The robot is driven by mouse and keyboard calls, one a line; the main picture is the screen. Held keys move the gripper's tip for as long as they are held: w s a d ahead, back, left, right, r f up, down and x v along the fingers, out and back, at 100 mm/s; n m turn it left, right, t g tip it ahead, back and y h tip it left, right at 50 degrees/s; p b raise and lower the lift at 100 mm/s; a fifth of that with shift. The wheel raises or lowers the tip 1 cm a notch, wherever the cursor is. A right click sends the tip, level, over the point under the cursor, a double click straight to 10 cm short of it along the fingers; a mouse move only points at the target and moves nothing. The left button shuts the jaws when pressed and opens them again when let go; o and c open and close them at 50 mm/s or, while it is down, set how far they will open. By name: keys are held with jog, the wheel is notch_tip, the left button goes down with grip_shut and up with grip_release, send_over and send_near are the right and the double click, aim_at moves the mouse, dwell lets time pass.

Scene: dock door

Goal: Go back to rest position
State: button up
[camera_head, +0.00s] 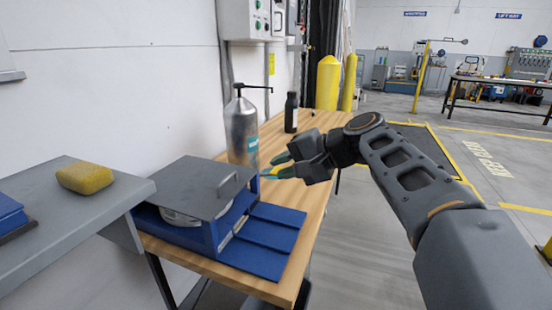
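My gripper (277,166) reaches in from the right over the wooden workbench (313,173). Its two green-tipped fingers are apart, with nothing clearly seen between them. The fingertips point left, just right of a metal pump bottle (242,132) in this view. I cannot tell whether they touch it. A small yellow-orange bit shows by the lower fingertip; I cannot tell what it is. In front of the bottle stands a blue box with a grey lid (190,186) and a handle on top. A round metal thing (183,217) shows partly inside.
A blue ribbed panel (262,240) lies at the box's right side. A dark bottle (291,113) stands farther back. A grey shelf (70,215) at left holds a yellow sponge (85,178). Yellow bollards (328,82) stand behind. Open floor lies right of the bench.

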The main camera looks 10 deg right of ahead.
jog(key=s+d+r+n+g+h+p, duration=0.1)
jog(key=s+d+r+h+p, duration=0.3)
jog(key=p, duration=1.2)
jog(key=s+d+r+n+g+h+p, duration=0.1)
jog(key=s+d+r+n+h+p, duration=0.3)
jog(key=s+p, duration=0.6)
jog(key=d+r+h+p, duration=0.1)
jog(key=h+p, duration=0.1)
jog(key=p, duration=0.4)
jog(key=shift+s+n+h+p, duration=0.3)
jog(key=shift+s+h, duration=0.05)
jog(key=shift+h, duration=0.05)
jog(key=shift+d, duration=0.1)
jog(key=shift+c, duration=0.4)
